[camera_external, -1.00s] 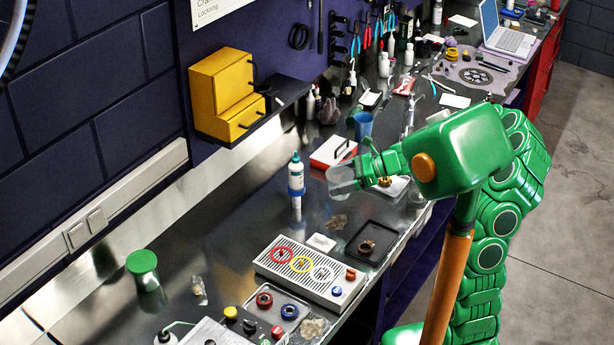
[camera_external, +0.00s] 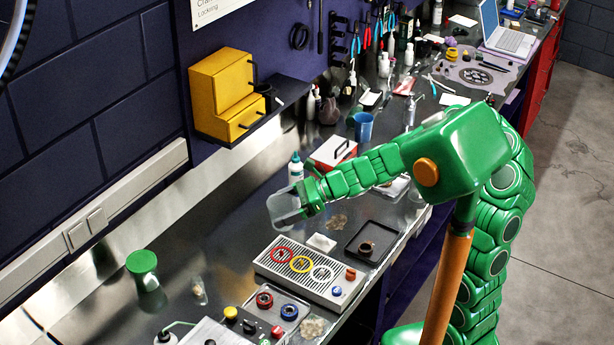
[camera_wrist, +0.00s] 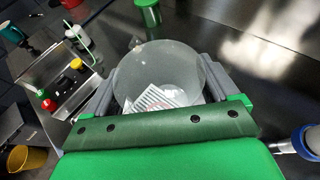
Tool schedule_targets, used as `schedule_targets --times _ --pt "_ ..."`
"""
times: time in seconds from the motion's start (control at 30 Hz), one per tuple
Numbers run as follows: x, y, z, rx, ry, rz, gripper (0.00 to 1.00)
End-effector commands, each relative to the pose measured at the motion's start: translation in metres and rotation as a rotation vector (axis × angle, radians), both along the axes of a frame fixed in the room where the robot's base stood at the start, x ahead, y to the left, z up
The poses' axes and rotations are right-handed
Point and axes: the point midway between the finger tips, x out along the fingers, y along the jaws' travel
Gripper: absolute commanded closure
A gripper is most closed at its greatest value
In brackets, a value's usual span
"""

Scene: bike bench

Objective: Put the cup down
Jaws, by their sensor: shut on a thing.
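A clear, see-through cup (camera_external: 285,208) is held in the air above the metal bench (camera_external: 205,235). My gripper (camera_external: 308,195) is shut on it. In the wrist view the cup (camera_wrist: 160,72) fills the space between the two grey fingers of my gripper (camera_wrist: 158,85). The slotted tray shows through the cup. Whether anything is in the cup I cannot tell.
Below the cup stands a slotted tray (camera_external: 345,291) with red, yellow and white rings. A white bottle (camera_external: 296,170) stands just behind my gripper. A black tray (camera_external: 372,243) lies to the right. A green container (camera_external: 142,262) stands at left, with bare bench between.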

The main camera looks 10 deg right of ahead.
Motion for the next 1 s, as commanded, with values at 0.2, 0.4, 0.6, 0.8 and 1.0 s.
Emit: schedule_targets --times 0.2,0.4,0.6,0.8,1.0 --pt "-0.011 0.012 -0.001 -0.005 0.004 0.014 0.41" --pt "0.003 0.027 -0.011 -0.006 0.007 0.016 0.41" --pt "0.023 0.046 -0.022 -0.005 0.004 0.015 0.41" --pt "0.040 0.065 -0.035 -0.006 0.006 0.016 0.41" --pt "0.057 0.081 -0.051 -0.006 0.006 0.015 0.41"
